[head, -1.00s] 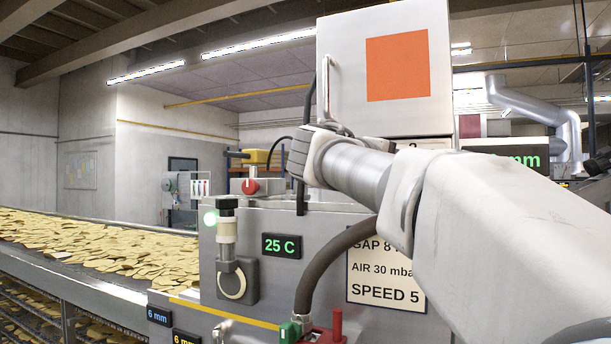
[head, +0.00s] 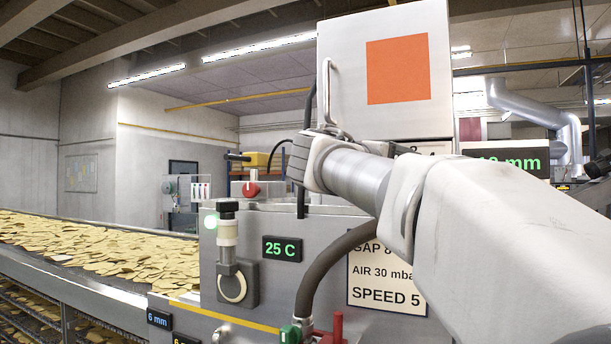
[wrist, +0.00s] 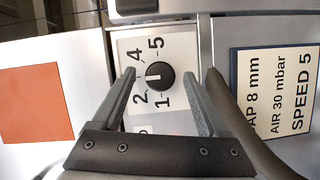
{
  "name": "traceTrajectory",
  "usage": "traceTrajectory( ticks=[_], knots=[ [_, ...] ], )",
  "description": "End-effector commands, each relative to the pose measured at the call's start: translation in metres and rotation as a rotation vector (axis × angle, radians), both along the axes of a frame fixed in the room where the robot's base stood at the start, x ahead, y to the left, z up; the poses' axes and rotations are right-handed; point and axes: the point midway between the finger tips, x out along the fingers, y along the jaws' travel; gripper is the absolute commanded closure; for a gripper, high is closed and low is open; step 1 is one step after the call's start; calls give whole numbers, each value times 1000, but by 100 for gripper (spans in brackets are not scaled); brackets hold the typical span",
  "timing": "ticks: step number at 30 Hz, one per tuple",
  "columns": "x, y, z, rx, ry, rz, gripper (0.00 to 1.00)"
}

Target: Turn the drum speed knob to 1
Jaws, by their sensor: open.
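In the wrist view, the round black drum speed knob (wrist: 160,77) sits on a white dial plate (wrist: 181,47) marked 1, 2, 4 and 5. Its white pointer line points left in the picture, between the 2 and the 4; no 3 shows there, where a finger lies close by. My gripper (wrist: 159,75) is open, its two fingers on either side of the knob in the picture with gaps to both. I cannot tell how far the tips are from the panel. In the head view my arm hides the gripper and the knob.
A sign (head: 387,296) reads SPEED 5; it also shows in the wrist view (wrist: 288,62). A dark hose (head: 325,266) runs beside it. A cabinet with an orange square (head: 397,71) stands above. A conveyor of chips (head: 90,245) is at left. A display (head: 281,248) reads 25 C.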

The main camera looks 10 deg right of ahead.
Motion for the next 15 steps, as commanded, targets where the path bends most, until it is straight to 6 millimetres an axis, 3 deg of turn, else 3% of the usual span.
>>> traceTrajectory(
  ticks=[7,15],
  knots=[
    [-10,17,0,0,-1,3,24],
    [-46,71,5,0,-2,6,24]
  ],
)
